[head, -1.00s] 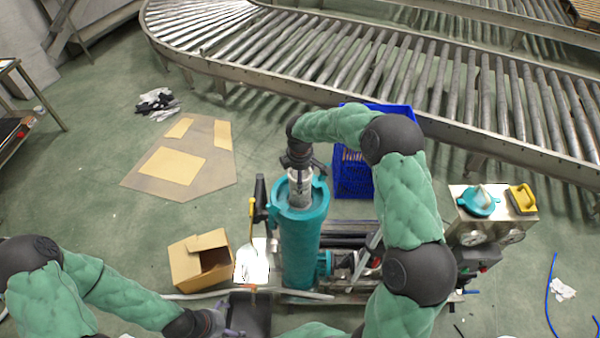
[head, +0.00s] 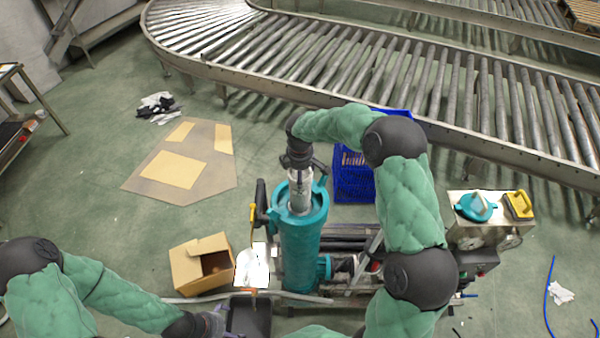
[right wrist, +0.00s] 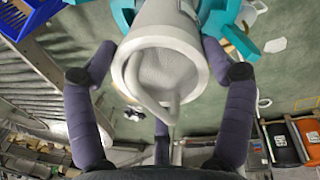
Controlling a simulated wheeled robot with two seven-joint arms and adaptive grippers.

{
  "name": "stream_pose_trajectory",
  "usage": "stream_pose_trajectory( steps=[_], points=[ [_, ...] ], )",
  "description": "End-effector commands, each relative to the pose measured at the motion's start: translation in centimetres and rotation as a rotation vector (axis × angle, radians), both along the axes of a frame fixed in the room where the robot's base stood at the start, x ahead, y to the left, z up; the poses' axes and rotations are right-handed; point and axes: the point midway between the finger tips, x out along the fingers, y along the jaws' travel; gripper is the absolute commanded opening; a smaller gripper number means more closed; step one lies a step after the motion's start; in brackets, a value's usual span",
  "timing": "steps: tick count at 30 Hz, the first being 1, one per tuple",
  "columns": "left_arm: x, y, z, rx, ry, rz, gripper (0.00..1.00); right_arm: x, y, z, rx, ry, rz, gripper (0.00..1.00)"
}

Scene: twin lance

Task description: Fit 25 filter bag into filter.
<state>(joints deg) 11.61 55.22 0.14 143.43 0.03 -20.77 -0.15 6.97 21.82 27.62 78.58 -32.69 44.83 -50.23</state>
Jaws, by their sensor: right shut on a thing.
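The filter is a tall teal cylinder (head: 301,255), open at the top, in the middle of the head view. The filter bag (head: 300,194) is a pale, upright tube whose lower end sits at the filter's opening; how deep it reaches is hidden. My right gripper (head: 299,166) is shut on the bag's top end from above. In the right wrist view the bag's white ring and handle (right wrist: 160,62) show between the dark fingers of my right gripper (right wrist: 160,85), with teal parts of the filter behind. My left gripper (head: 214,321) is low at the bottom edge, partly cut off, its fingers unclear.
A teal lid (head: 476,206) and a yellow-handled item (head: 521,203) lie on a metal cabinet at right. A blue crate (head: 353,180) stands behind the filter. An open cardboard box (head: 201,265) is at left. A roller conveyor (head: 400,80) runs across the back.

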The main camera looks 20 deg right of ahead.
Motion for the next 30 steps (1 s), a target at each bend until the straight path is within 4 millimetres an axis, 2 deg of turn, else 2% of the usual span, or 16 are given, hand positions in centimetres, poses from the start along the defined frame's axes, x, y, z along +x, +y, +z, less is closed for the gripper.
stream_pose_trajectory(
  steps=[30],
  points=[
    [0.0,0.0,2.3,0.000,0.000,0.000,1.00,0.1,-0.1,3.8,0.000,-0.005,-0.001,0.27]
  ],
)
